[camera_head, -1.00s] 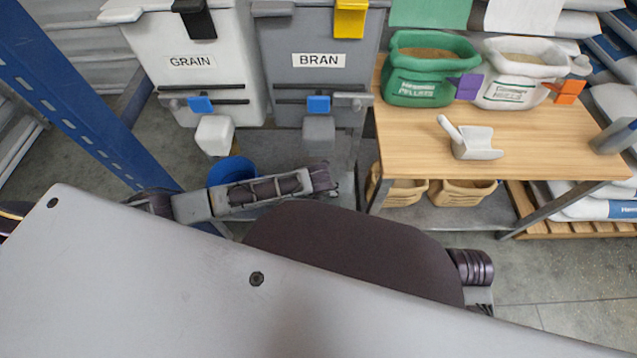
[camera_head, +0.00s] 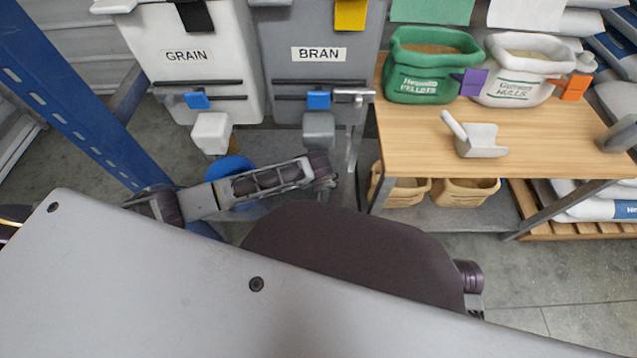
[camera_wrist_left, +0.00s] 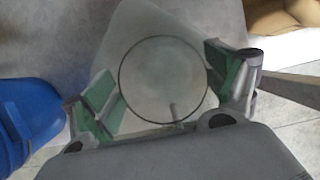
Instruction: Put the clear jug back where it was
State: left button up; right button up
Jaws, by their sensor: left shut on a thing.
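The clear jug (camera_wrist_left: 163,78) shows in the left wrist view as a pale, see-through body with a dark round outline. My left gripper (camera_wrist_left: 165,92) has its green-padded fingers on either side of the jug and is shut on it. Floor shows around the jug. In the head view my left arm reaches in from the left below the hoppers, but its gripper and the jug are hidden behind my own body. My right gripper is not in view.
The GRAIN hopper (camera_head: 190,85) and BRAN hopper (camera_head: 318,80) stand at the back. A blue bucket (camera_head: 232,168) is on the floor beneath them; a blue thing (camera_wrist_left: 28,115) is left of the gripper. The wooden bench (camera_head: 410,140) holds a green sack (camera_head: 428,85), a white sack (camera_head: 515,90) and a scoop (camera_head: 482,142).

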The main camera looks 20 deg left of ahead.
aim_at(318, 207)
pick_arm(q)
jog(key=o, duration=1.5)
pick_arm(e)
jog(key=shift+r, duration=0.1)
pick_arm(q)
jog(key=shift+o, duration=0.2)
jog(key=s+r+p, duration=0.1)
jog(key=s+d+r, duration=0.1)
jog(key=s, duration=0.1)
jog(key=s+r+p, duration=0.1)
jog(key=shift+s+d+p, duration=0.2)
jog(key=shift+s+p, duration=0.1)
jog(key=shift+s, duration=0.05)
jog(key=s, duration=0.2)
jog(key=s+d+p, duration=0.1)
jog(key=s, duration=0.3)
jog(key=shift+d+p, duration=0.3)
jog(key=shift+p, duration=0.05)
jog(key=shift+s+d, duration=0.2)
jog(key=shift+s, duration=0.3)
jog(key=shift+s+d, duration=0.15)
jog(key=shift+s, duration=0.3)
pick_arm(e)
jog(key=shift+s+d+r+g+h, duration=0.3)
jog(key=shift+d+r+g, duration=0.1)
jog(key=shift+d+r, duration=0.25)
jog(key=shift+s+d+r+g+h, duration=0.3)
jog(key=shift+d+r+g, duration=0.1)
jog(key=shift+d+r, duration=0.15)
